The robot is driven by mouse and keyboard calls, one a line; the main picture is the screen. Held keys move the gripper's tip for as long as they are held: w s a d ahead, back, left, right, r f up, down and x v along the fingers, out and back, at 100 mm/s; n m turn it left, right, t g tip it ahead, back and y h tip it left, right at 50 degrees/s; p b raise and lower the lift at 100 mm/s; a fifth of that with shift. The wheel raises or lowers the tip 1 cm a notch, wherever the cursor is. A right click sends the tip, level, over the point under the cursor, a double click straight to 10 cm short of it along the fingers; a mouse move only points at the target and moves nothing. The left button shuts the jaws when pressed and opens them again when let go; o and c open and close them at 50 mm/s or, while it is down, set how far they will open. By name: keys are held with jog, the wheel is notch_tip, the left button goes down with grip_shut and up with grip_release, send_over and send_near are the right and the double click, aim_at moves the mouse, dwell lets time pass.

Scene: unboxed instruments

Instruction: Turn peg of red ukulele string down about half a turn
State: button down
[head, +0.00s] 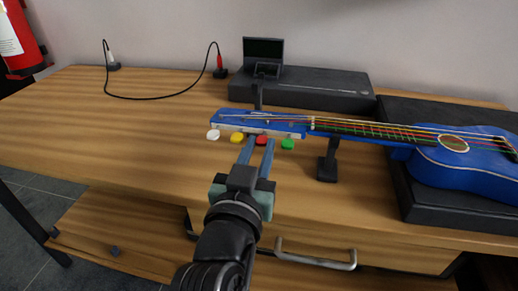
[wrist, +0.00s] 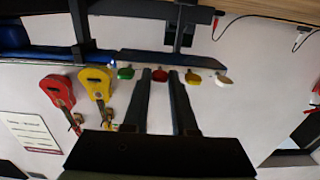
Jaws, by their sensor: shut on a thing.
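The blue ukulele (head: 465,172) lies on a black case, its neck pointing left and its headstock (head: 256,122) over the table. White (head: 213,134), yellow (head: 237,138), red (head: 261,141) and green (head: 288,144) pegs stick out along the headstock's near side. In the wrist view the red peg (wrist: 159,75) sits between the fingertips, with the green peg (wrist: 125,73) and yellow peg (wrist: 193,78) just outside them. My gripper (head: 260,143) is shut on the red peg; it also shows in the wrist view (wrist: 160,74). The red peg's exact turn angle is hard to tell.
A dark stand (head: 328,162) supports the neck. A black box (head: 318,89) with a small screen (head: 263,50) stands behind the headstock. A black cable (head: 150,98) lies at the back left. The table's left side is clear.

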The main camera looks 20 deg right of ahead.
jog(key=c, duration=1)
grip_release()
jog(key=p+v, duration=0.1)
jog(key=v, duration=1.2)
jog(key=shift+p, duration=0.4)
jog(key=shift+w+r, duration=0.1)
